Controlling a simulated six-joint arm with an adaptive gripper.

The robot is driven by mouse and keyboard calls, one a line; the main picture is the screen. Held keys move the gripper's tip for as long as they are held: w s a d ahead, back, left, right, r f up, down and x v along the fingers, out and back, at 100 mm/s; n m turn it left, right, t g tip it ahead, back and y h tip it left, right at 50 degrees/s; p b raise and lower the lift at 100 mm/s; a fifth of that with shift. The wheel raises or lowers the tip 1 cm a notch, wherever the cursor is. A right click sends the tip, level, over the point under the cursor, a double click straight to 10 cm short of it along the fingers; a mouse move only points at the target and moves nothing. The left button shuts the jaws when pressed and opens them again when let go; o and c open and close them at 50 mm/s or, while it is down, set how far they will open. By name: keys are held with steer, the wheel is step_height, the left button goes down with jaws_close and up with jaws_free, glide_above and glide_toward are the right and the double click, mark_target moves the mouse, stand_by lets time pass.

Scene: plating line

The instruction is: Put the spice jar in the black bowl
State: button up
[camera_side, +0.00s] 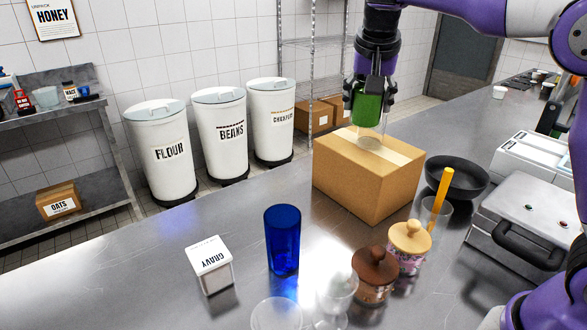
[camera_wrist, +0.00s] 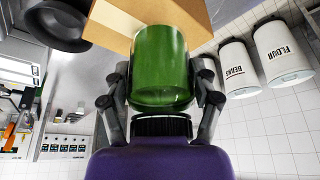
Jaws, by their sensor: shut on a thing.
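My gripper (camera_side: 369,95) is shut on a green, see-through cylinder (camera_side: 368,100), held high over the cardboard box. A clear glassy part shows below the green, in front of the box top; I cannot tell whether they touch. In the wrist view the green cylinder (camera_wrist: 160,65) sits between my fingers (camera_wrist: 160,98). No label shows on it; I take it for the spice jar. The black bowl (camera_side: 458,180) stands on the counter, right of the box. Its dark round shape also shows at the top left of the wrist view (camera_wrist: 58,22). The jar is apart from the bowl.
The cardboard box (camera_side: 352,185) stands between jar and bowl level. A glass with a yellow stick (camera_side: 435,218) and lidded jars (camera_side: 408,245) stand before the bowl. A blue glass (camera_side: 283,240) and a gravy carton (camera_side: 210,265) are left. A grey appliance (camera_side: 530,210) is right.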

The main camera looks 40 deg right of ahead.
steer(key=s+d+r+m+g, duration=0.1)
steer(key=s+d+r+m, duration=0.1)
steer(key=s+d+m, duration=0.25)
steer(key=s+d+f+m+g+h, duration=0.15)
steer(key=d+f, duration=0.45)
steer(key=d, duration=0.7)
glide_toward(456, 173)
steer(key=shift+m, duration=0.4)
steer(key=f, duration=0.1)
steer(key=s+a+f, duration=0.1)
steer(key=f, duration=0.1)
steer(key=a+f, duration=0.1)
steer(key=f, duration=0.1)
steer(key=shift+s+f, duration=0.2)
steer(key=shift+f, duration=0.1)
steer(key=o, duration=1.4)
steer(key=shift+c, duration=0.2)
